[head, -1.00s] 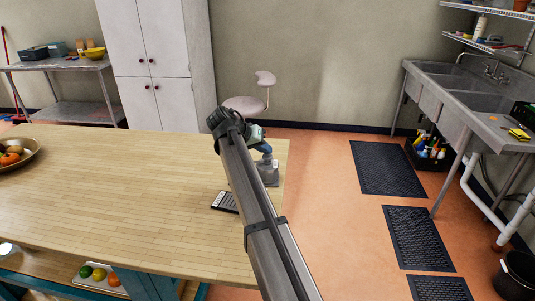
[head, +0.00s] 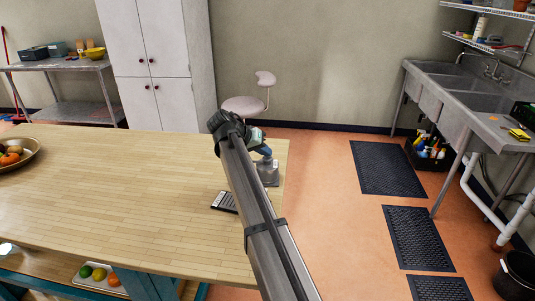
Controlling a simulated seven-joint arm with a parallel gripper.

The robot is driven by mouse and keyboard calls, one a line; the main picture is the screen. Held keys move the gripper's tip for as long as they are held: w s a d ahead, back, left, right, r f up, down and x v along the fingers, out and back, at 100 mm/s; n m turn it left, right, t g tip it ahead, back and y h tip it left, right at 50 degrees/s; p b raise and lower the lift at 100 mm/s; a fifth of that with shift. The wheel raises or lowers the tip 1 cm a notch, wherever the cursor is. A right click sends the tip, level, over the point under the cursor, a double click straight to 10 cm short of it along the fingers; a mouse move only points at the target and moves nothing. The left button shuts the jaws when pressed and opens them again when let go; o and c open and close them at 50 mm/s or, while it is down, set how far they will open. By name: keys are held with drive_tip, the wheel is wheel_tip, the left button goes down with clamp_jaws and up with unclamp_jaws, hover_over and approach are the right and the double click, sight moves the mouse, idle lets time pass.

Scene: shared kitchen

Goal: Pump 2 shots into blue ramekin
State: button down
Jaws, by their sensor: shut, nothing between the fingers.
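My arm reaches over the right end of the wooden table (head: 110,190). My gripper (head: 265,158) is at its far end, small and partly hidden behind the arm; it is shut, with nothing seen in it. Just below it, near the table's right edge, stands a small grey, clear-looking object (head: 270,174), partly covered by the arm. I cannot tell whether it is the pump dispenser or whether the gripper touches it. No blue ramekin can be made out; the arm hides part of this area.
A dark, ribbed flat item (head: 224,201) lies left of the arm. A fruit bowl (head: 33,153) stands at the table's left edge, and a fruit tray (head: 88,282) sits on the lower shelf. The tabletop between is clear. A pale chair (head: 245,105) stands behind the table.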

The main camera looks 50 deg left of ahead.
drive_tip(key=shift+r, duration=1.6)
drive_tip(key=shift+r, duration=3)
hover_over(265, 158)
drive_tip(key=shift+f, duration=3)
idle(0.3)
